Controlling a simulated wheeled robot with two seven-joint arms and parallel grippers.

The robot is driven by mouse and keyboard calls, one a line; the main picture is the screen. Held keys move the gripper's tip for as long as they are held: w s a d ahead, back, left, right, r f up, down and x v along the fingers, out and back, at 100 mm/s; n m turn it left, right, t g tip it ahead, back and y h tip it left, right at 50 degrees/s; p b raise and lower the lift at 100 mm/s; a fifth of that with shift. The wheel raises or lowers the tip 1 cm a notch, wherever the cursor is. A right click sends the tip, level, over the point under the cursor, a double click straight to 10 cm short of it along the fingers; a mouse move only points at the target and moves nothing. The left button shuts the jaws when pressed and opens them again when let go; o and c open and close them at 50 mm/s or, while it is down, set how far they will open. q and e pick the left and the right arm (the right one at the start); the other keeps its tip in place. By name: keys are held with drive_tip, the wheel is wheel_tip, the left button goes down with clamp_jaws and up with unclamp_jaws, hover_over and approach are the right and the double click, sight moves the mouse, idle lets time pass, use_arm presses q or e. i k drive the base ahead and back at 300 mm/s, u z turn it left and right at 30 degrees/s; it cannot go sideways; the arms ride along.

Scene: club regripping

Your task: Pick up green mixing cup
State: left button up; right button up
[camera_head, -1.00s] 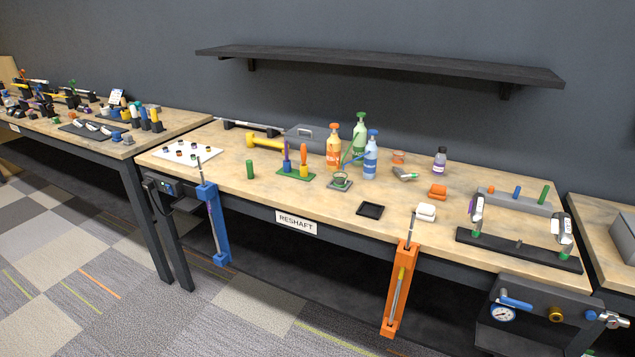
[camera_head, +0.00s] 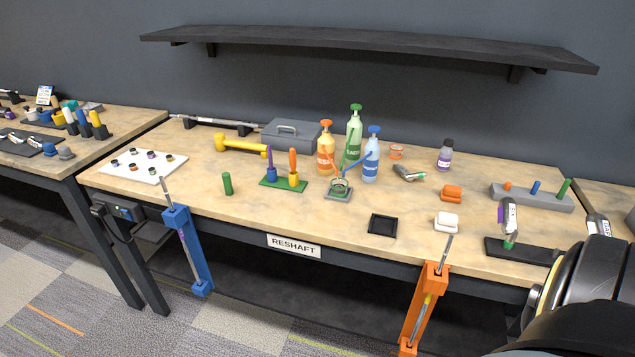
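A small cup with a green band (camera_head: 339,187), which I take to be the green mixing cup, sits on a grey square base (camera_head: 338,195) near the middle of the workbench. A blue stick and a green stick seem to lean in or just behind it; I cannot tell which. The pump bottles stand close behind it. Part of my arm shows at the lower right, well away from the cup. Neither of my grippers is in view, and nothing is touching the cup.
An orange bottle (camera_head: 325,152), a green bottle (camera_head: 354,136) and a blue bottle (camera_head: 371,158) stand behind the cup. A green holder (camera_head: 270,183) with upright tools is to its left. A black tray (camera_head: 382,224) lies front right. The bench front before the cup is clear.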

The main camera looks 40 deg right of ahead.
sight(339, 185)
drive_tip(key=z, duration=0.5)
drive_tip(key=i, duration=0.75)
drive_tip(key=z, duration=0.75)
